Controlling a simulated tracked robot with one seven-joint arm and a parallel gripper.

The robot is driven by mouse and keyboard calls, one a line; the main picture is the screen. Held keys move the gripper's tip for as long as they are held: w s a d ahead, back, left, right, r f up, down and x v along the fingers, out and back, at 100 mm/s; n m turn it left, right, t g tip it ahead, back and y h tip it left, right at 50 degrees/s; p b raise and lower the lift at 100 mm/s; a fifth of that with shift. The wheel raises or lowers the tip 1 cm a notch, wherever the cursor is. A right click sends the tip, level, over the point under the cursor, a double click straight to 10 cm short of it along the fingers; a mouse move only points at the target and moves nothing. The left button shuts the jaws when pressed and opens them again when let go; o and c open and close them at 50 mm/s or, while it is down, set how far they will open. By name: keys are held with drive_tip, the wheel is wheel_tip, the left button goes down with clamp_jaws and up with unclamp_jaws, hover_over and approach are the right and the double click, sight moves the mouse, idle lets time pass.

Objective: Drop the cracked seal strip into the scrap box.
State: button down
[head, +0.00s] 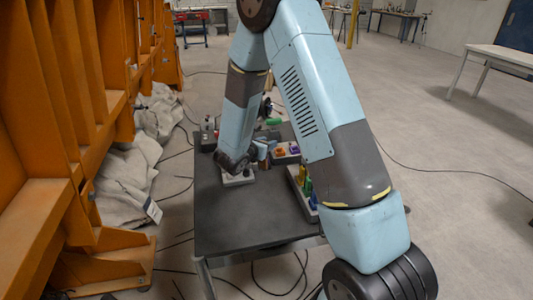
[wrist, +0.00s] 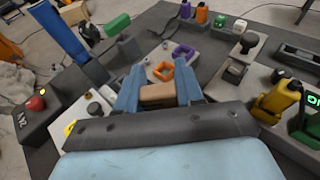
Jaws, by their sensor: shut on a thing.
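My gripper (wrist: 158,82) shows in the wrist view with its two blue fingers closed on a brown, block-like piece (wrist: 157,95). I see no crack on this piece and cannot tell if it is the seal strip. A light panel with an orange ring (wrist: 162,70) and a purple ring (wrist: 184,53) lies just beyond the fingertips. In the head view my arm bends down over the dark tabletop (head: 225,222), and the fingers are hard to make out there. I cannot pick out the scrap box for certain in either view.
In the wrist view a black box with a red button (wrist: 36,103) stands at left. A yellow piece (wrist: 276,100) stands at right, with a green one beside it. The near tabletop is clear in the head view. Grey sacks (head: 130,180) lie left of the table, beside an orange frame (head: 85,120).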

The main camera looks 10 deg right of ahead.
drive_tip(key=shift+w+d+f, duration=0.1)
drive_tip(key=shift+w+f, duration=0.2)
drive_tip(key=shift+f, duration=0.6)
drive_tip(key=shift+w+f, duration=0.35)
drive_tip(key=shift+f, duration=0.5)
drive_tip(key=shift+w+d+f, duration=0.1)
drive_tip(key=shift+w+f, duration=0.2)
drive_tip(key=shift+f, duration=0.6)
drive_tip(key=c, duration=0.7)
unclamp_jaws()
drive_tip(key=shift+f, duration=0.1)
